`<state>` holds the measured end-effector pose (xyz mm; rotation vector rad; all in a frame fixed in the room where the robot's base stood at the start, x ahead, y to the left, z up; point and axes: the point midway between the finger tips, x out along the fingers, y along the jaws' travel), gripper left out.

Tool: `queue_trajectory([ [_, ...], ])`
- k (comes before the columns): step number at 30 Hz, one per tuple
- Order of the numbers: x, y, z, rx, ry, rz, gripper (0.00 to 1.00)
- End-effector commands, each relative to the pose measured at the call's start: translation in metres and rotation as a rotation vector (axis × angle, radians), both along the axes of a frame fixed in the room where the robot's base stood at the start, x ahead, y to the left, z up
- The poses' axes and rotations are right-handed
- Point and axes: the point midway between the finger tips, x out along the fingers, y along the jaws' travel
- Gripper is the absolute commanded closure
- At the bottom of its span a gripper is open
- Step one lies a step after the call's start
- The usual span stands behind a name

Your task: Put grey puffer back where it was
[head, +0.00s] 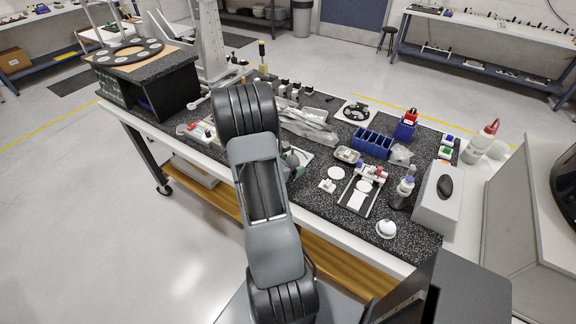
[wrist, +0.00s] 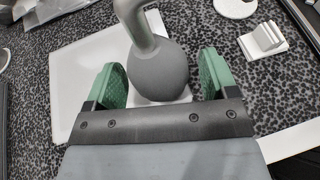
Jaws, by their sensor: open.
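The grey puffer (wrist: 158,72) shows in the wrist view, with a round bulb and a lighter grey curved neck reaching the top edge. Its bulb is over a white flat sheet (wrist: 80,65); I cannot tell whether it touches the sheet. My gripper (wrist: 161,60) is open, with one green finger on each side of the bulb. In the head view my arm hides most of this spot, and only a bit of the green fingers and the white sheet (head: 303,155) shows.
A white stepped block (wrist: 263,40) and a white disc (wrist: 236,6) lie right of my gripper.

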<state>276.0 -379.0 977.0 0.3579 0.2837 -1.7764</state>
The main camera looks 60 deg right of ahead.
Motion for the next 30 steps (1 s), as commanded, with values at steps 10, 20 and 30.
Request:
queue_trajectory([
  [10, 0.011, 0.039, 0.020, -0.002, -0.003, 0.006, 0.21],
  [20, 0.022, 0.090, 0.042, -0.002, -0.003, 0.004, 0.21],
  [30, 0.025, 0.109, 0.051, 0.002, -0.007, -0.004, 0.21],
])
